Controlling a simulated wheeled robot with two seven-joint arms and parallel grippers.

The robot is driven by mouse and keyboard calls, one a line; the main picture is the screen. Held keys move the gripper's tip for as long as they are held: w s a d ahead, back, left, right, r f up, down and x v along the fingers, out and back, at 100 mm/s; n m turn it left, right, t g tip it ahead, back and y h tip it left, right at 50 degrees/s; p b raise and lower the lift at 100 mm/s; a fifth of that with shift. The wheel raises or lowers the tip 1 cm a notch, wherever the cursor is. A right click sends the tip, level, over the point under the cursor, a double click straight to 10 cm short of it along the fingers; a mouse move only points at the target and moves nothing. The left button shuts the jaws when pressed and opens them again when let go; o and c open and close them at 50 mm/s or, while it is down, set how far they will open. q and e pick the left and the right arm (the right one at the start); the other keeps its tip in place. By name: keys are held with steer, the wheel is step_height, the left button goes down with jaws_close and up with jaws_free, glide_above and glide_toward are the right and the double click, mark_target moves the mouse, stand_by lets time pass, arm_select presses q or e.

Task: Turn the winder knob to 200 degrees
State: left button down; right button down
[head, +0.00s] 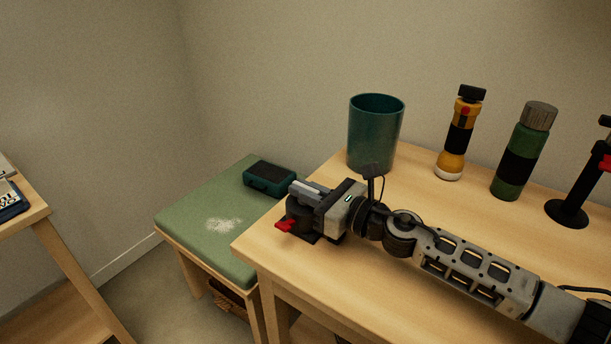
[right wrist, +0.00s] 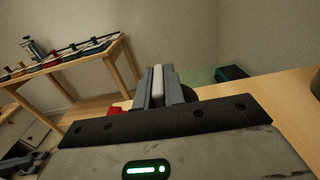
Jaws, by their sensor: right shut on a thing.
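The winder is a dark round piece (head: 300,222) near the left corner of the wooden table, with a red pointer (head: 286,225) sticking out to the left. The red part also shows in the right wrist view (right wrist: 116,111), left of my fingers. My right gripper (head: 308,192) reaches in from the right, low over the table, and is shut on the winder knob. In the right wrist view a pale upright bar of the knob (right wrist: 158,84) stands between the two grey fingers. Most of the winder is hidden by my gripper, and I cannot read its angle. My left gripper is not in view.
A teal cup (head: 375,135) stands just behind my right gripper. A yellow flashlight (head: 457,135), a green bottle (head: 522,155) and a black stand (head: 570,210) are farther right. A green-cushioned bench (head: 190,225) with a dark teal case (head: 270,181) adjoins the table's left.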

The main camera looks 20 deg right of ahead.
steer(key=shift+r+m+t+h+p, duration=0.3)
steer(key=shift+m+h+p, duration=0.2)
steer(key=shift+p, duration=0.05)
steer(key=shift+m+t+h+p, duration=0.6)
steer(key=shift+h+p, duration=0.3)
steer(key=shift+h, duration=0.1)
steer(key=shift+f+m+t+h+p, duration=0.25)
steer(key=shift+m+t+h+p, duration=0.25)
steer(key=shift+m+h+p, duration=0.5)
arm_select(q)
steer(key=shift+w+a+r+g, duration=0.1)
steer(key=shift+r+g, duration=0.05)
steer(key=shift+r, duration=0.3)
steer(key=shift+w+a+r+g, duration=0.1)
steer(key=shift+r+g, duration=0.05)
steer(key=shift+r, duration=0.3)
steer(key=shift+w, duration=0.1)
arm_select(e)
steer(key=shift+h, duration=0.3)
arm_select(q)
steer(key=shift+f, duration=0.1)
arm_select(e)
steer(key=shift+f, duration=0.1)
steer(key=c, duration=1.5)
jaws_free()
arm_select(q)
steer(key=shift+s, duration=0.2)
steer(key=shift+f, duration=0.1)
